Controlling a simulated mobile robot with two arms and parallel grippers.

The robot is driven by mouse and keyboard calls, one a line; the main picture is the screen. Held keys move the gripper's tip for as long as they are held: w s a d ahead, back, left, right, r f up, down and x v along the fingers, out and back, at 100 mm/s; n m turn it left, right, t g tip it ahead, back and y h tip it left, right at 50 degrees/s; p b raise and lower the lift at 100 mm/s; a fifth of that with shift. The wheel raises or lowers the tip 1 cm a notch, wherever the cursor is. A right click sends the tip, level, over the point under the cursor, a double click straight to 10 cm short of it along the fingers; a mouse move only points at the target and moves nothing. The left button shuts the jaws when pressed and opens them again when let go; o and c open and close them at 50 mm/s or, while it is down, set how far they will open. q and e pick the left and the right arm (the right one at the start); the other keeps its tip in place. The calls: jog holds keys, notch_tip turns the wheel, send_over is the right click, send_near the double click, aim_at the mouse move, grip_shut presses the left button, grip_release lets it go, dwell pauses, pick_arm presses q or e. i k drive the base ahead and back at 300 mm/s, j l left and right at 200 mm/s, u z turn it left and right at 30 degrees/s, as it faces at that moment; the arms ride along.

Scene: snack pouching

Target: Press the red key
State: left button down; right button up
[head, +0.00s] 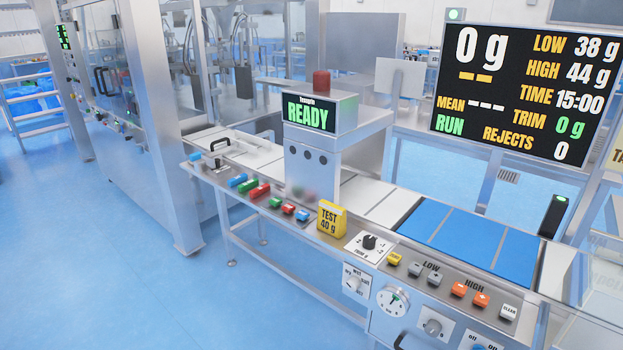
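Two red keys show in the head view, on the front ledge of the machine left of centre. A smaller red key (288,209) sits between the green key and another blue key (302,215). I cannot tell which one the task means, or whether either is pressed in. Two orange-red keys (459,289) (481,299) sit by the HIGH label on the front panel. Neither gripper is in view.
A yellow TEST 40 g block (331,218) stands right of the red keys. The display on the housing (308,112) reads READY; the large screen (510,90) reads 0 g. Blue floor (120,260) is clear at the left.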

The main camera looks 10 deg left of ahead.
aim_at(288, 208)
jog(key=i+j+z, duration=0.2)
jog(key=i+j, duration=0.4)
jog(key=i, duration=0.3)
jog(key=i+j+z, duration=0.25)
jog(key=i+j, duration=0.5)
jog(key=i, duration=0.1)
